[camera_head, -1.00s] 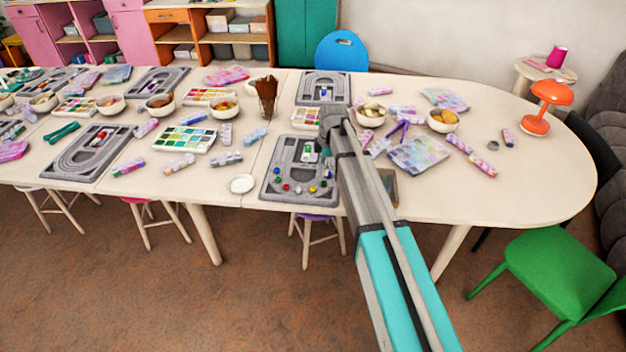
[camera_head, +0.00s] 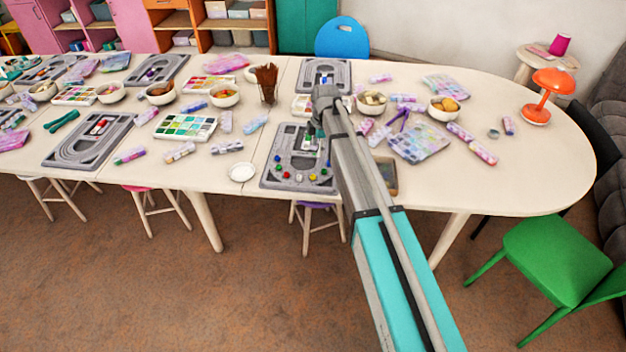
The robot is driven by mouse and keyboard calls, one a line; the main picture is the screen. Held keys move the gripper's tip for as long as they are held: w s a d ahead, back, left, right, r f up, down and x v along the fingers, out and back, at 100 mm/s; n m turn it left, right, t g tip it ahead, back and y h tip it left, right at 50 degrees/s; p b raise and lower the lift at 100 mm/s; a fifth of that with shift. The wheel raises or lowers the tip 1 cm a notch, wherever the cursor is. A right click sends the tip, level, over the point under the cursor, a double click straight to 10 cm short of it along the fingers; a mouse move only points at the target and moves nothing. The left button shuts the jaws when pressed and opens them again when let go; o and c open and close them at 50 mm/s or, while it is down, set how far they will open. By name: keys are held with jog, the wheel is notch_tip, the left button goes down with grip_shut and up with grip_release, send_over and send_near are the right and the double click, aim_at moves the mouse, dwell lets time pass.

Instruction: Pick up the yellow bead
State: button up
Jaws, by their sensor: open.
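The yellow bead (camera_head: 299,177) looks like a tiny pale-yellow dot in the row of beads along the near part of a grey bead board (camera_head: 268,182). Green, blue and red beads lie near it on the same board. My gripper (camera_head: 316,130) is above the far right part of this board, beyond the bead row and apart from the yellow bead. It is open; its fingers are small and hard to make out. My arm hides the board's right edge.
A white saucer (camera_head: 242,172) lies left of the board. A glass of brown sticks (camera_head: 266,84) stands behind it, and bowls (camera_head: 372,103) stand to the right. Another bead board (camera_head: 324,75) lies farther back. The table's near right (camera_head: 490,190) is clear.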

jog(key=b, duration=0.7)
send_over(313, 174)
jog(key=s, duration=0.2)
jog(key=shift+d+f, duration=0.2)
jog(key=shift+f, duration=1.65)
jog(key=shift+d+f, duration=0.15)
jog(key=shift+f, duration=1.7)
jog(key=shift+s+a+f+b, duration=0.1)
jog(key=shift+f+b, duration=1.15)
jog(key=shift+f, duration=0.05)
jog(key=shift+s+a+f+b, duration=0.1)
jog(key=shift+f+b, duration=1.15)
jog(key=c, duration=0.8)
